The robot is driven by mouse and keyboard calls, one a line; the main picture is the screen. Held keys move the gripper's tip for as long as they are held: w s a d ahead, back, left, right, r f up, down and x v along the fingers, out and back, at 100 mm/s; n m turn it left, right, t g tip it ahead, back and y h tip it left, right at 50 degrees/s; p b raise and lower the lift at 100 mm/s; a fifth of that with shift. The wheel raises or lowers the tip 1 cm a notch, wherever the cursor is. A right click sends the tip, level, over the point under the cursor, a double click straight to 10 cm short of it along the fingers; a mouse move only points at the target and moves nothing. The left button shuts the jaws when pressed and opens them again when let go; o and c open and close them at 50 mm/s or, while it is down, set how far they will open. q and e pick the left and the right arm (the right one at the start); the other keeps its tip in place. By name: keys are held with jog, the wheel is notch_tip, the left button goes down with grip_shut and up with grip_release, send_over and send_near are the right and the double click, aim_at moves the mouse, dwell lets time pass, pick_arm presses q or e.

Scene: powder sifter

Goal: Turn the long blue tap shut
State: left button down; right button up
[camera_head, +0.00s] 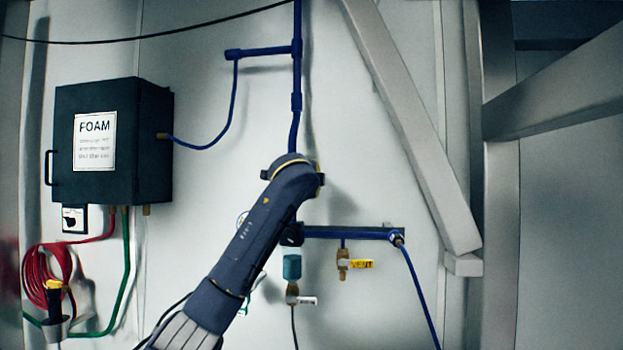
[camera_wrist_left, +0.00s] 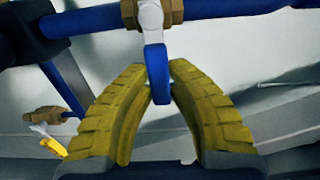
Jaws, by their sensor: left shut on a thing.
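The long blue tap (camera_wrist_left: 156,70) shows in the left wrist view as a blue lever hanging from a pale hub on a brass valve body (camera_wrist_left: 172,12) in the blue pipe. My left gripper (camera_wrist_left: 160,88) has its two yellow ribbed fingers closed around the lever's lower end, with the fingertips on either side of it. In the head view my left arm (camera_head: 250,245) reaches up to the blue pipe and hides the tap and most of the gripper. My right gripper is in neither view.
A blue horizontal pipe (camera_head: 350,233) runs right of my arm, with a small brass valve tagged VENT (camera_head: 343,262) below it. A teal cylinder (camera_head: 291,267) hangs nearby. A dark FOAM box (camera_head: 150,140) is at left. A diagonal beam (camera_head: 410,120) stands at right.

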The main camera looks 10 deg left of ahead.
pick_arm(q)
jog(key=shift+f, duration=0.1)
dwell(0.4)
jog(key=c, duration=1.3)
grip_release()
jog(key=shift+s+d, duration=0.2)
jog(key=shift+s, duration=5.75)
